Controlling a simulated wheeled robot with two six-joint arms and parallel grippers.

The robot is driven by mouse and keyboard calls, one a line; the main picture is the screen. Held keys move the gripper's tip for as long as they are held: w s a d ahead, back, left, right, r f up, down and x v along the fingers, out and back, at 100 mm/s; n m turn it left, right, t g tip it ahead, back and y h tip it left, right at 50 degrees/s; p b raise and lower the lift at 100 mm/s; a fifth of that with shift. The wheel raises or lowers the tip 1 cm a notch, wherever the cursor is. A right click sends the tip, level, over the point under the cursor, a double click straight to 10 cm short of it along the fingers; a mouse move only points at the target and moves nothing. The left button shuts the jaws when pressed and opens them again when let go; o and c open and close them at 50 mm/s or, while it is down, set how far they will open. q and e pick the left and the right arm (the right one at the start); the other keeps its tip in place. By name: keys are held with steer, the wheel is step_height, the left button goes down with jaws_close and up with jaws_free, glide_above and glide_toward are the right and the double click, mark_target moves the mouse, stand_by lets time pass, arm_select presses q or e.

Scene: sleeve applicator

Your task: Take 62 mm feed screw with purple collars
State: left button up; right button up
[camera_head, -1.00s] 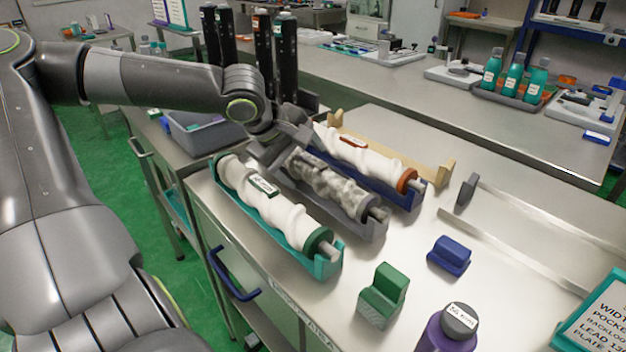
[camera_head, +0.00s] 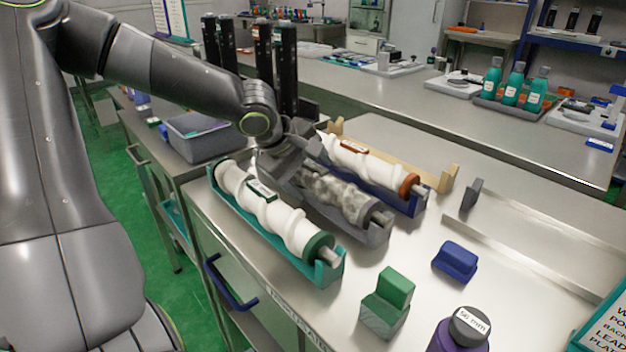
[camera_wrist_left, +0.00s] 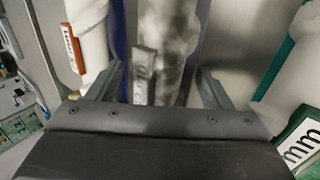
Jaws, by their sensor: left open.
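No feed screw with purple collars can be made out. Three feed screws lie side by side in cradles: a white one with green collars (camera_head: 268,208) in a teal cradle, a marbled grey one (camera_head: 338,194) in a grey cradle, and a white one with orange-red collars (camera_head: 365,160) in a blue cradle. My left gripper (camera_head: 290,168) is over the far part of the grey screw, hiding it there. In the left wrist view its open fingers (camera_wrist_left: 160,88) stand either side of the grey screw (camera_wrist_left: 172,40) and its small tag (camera_wrist_left: 145,72). Contact cannot be told. My right gripper is out of view.
A purple container (camera_head: 455,338) with a dark cap marked 56 mm stands at the front right. A green block (camera_head: 388,303) and a blue block (camera_head: 456,261) stand on the bench. Black upright posts (camera_head: 264,55) rise behind the gripper. Metal rails (camera_head: 530,255) run at right.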

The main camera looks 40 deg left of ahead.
arm_select(q)
steer(key=c, duration=1.4)
steer(key=shift+c, duration=0.7)
steer(key=shift+r, duration=0.2)
